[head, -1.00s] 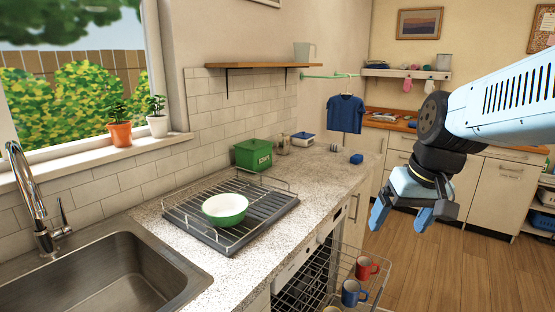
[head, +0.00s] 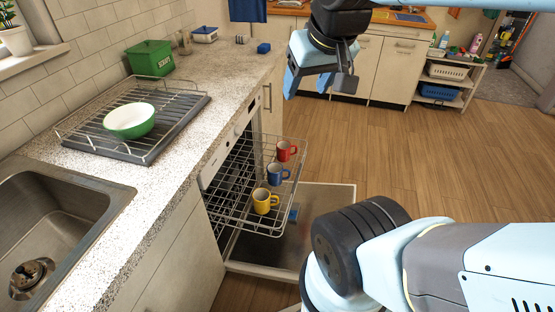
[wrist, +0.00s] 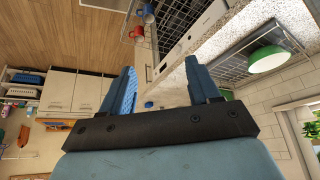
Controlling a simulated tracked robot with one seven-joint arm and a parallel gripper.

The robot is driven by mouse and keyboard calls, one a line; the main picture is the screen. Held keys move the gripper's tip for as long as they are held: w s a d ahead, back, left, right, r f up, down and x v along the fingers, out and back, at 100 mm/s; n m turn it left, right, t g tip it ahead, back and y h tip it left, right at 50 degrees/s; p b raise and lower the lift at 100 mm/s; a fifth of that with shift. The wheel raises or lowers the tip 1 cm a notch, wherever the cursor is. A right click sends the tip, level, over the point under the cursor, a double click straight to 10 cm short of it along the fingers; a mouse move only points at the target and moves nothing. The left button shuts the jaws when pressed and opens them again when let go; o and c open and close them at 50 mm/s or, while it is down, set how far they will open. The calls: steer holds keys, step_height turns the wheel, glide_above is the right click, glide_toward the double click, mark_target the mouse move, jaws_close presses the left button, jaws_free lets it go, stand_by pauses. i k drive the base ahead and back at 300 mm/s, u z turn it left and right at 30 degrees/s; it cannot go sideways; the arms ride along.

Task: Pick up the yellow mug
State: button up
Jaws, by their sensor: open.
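The yellow mug (head: 264,201) stands on the pulled-out wire rack of the open dishwasher (head: 240,205) in the head view. It is nearest of a row of mugs, with a blue mug (head: 278,174) and a red mug (head: 286,151) behind it. My gripper (head: 318,84) is above and beyond the mugs, past the counter's edge, apart from them. Its jaws are open and empty. The wrist view shows the two blue fingers (wrist: 161,82) spread, with a red mug (wrist: 137,32) beyond them; I cannot make out the yellow mug there.
The dishwasher door (head: 318,200) lies folded down below the rack. The counter (head: 215,95) holds a drying rack (head: 180,118) with a green bowl (head: 129,120). The sink (head: 60,225) is at the left. Open wooden floor (head: 450,140) lies to the right.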

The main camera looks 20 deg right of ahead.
mark_target(261, 197)
steer(key=u, duration=0.05)
steer(key=k, duration=1.35)
steer(key=z, duration=0.35)
steer(key=i, duration=1)
steer(key=u, duration=0.05)
